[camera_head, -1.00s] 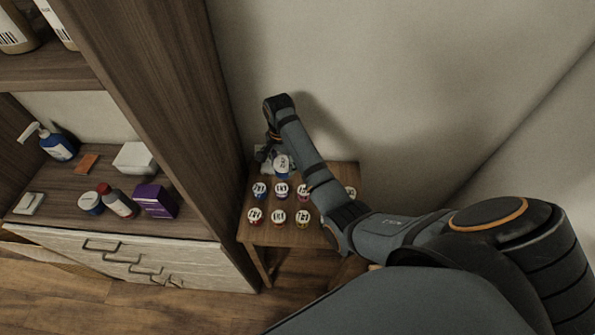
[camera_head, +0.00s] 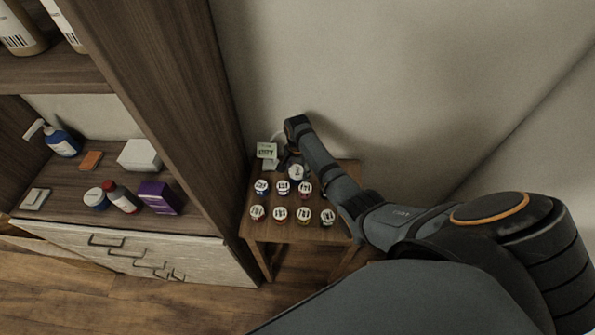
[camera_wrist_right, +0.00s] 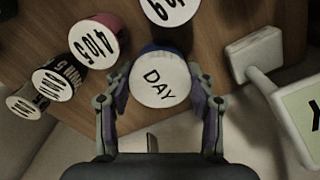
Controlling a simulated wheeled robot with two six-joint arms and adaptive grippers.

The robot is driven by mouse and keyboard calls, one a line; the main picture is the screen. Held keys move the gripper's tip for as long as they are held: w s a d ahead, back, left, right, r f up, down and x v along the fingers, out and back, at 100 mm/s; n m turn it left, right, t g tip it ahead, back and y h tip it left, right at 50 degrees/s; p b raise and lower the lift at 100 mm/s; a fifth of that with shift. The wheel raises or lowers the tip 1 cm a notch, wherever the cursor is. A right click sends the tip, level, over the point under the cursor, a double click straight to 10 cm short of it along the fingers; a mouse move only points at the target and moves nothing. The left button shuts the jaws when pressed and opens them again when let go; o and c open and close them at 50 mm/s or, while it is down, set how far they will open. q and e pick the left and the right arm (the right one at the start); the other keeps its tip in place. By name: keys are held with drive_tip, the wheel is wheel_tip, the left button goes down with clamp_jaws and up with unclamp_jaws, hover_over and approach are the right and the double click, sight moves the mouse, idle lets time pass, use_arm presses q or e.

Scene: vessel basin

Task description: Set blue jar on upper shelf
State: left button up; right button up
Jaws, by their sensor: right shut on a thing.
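The blue jar (camera_head: 297,173) is at the back of the small wooden table, its white lid facing up. In the right wrist view the jar (camera_wrist_right: 160,82) has a lid marked "DAY" and a blue edge. My right gripper (camera_head: 293,158) is shut on it; in the wrist view the fingers (camera_wrist_right: 159,88) press on both sides. I cannot tell whether the jar touches the table. The shelf unit at left has an upper shelf (camera_head: 55,76) with large brown bottles at its back. My left gripper is not in view.
Several white-lidded jars (camera_head: 281,213) stand in rows in front of the held jar. A small green display (camera_head: 267,150) stands behind left. The shelf unit's upright panel (camera_head: 165,100) lies between table and shelves. A lower shelf holds a purple box (camera_head: 160,197) and bottles.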

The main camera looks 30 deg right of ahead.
drive_tip(key=shift+f, duration=0.1)
drive_tip(key=o, duration=1.2)
